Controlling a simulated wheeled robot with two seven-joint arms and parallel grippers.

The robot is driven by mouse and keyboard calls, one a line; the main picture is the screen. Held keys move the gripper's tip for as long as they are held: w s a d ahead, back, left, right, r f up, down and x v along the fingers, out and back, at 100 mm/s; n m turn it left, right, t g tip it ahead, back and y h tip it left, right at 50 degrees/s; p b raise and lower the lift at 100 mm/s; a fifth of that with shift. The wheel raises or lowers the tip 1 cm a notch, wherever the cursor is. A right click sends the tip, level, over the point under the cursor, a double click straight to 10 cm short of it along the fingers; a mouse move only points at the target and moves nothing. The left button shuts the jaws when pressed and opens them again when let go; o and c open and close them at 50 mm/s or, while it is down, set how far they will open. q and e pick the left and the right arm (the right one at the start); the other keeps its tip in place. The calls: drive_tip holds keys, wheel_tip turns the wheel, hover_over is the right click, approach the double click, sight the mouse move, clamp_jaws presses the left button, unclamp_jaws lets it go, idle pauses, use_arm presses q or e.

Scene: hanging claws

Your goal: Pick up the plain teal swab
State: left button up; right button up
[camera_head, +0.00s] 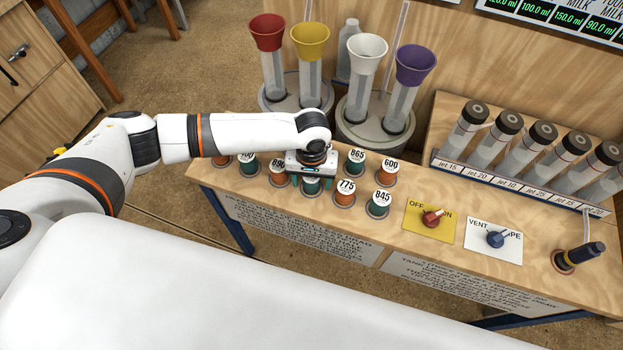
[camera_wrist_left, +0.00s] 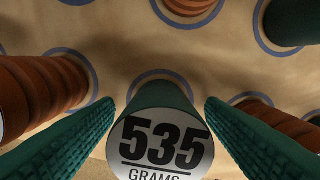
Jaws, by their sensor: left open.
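Several short cylinders with white numbered tops stand on the wooden bench. Teal ones include 865 (camera_head: 356,161), 845 (camera_head: 379,206) and one at the left (camera_head: 248,166). My left gripper (camera_head: 311,184) is open, pointing down over a teal cylinder that it mostly hides in the head view. In the left wrist view this smooth-sided teal cylinder (camera_wrist_left: 162,97) reads "535 GRAMS" and stands upright between the two teal ridged fingers, with a gap seen on each side. I see nothing that looks like a swab by shape. My right gripper is out of view.
Ridged orange cylinders 775 (camera_head: 345,196) and 600 (camera_head: 388,176) stand close by; another orange one (camera_wrist_left: 35,85) is beside the left finger. Coloured funnels (camera_head: 311,42) stand behind. A yellow switch plate (camera_head: 417,215) and a tube rack (camera_head: 520,185) are at the right.

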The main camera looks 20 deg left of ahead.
use_arm(q)
drive_tip(key=c, duration=1)
wheel_tip(320, 180, up, 10)
drive_tip(key=shift+r+b, duration=0.1)
drive_tip(key=shift+b, duration=0.35)
